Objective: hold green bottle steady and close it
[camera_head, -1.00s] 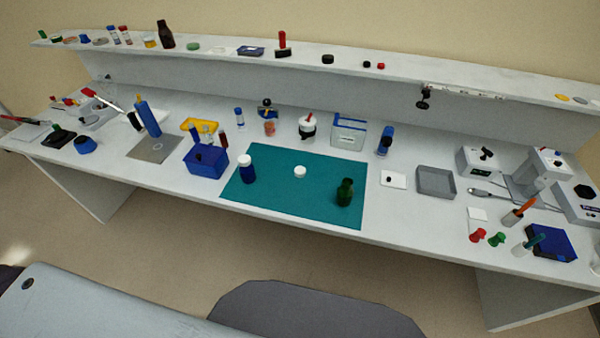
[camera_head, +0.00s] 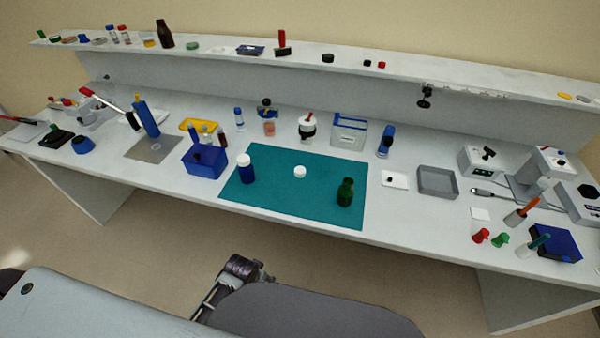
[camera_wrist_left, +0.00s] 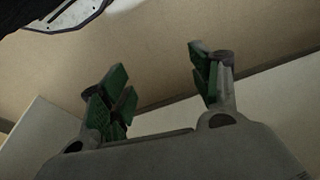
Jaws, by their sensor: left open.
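The green bottle (camera_head: 345,192) stands upright on the teal mat (camera_head: 320,212), near its right front edge. A white cap (camera_head: 300,172) lies alone on the mat, left of the bottle and a little behind it. Whether the bottle's mouth is covered is too small to tell. My left gripper (camera_wrist_left: 160,75) shows in the left wrist view with its green-padded fingers spread and nothing between them; neither bottle nor cap is in that view. A dark jointed part of mine shows at the bottom of the head view, well short of the bench. My right gripper cannot be made out.
A blue bottle with a white lid (camera_head: 246,168) stands on the mat's left side. A blue box (camera_head: 205,162) is left of the mat, and a grey tray (camera_head: 437,182) is to its right. The mat between the bottles is clear except for the cap. A shelf (camera_head: 300,58) runs along the back.

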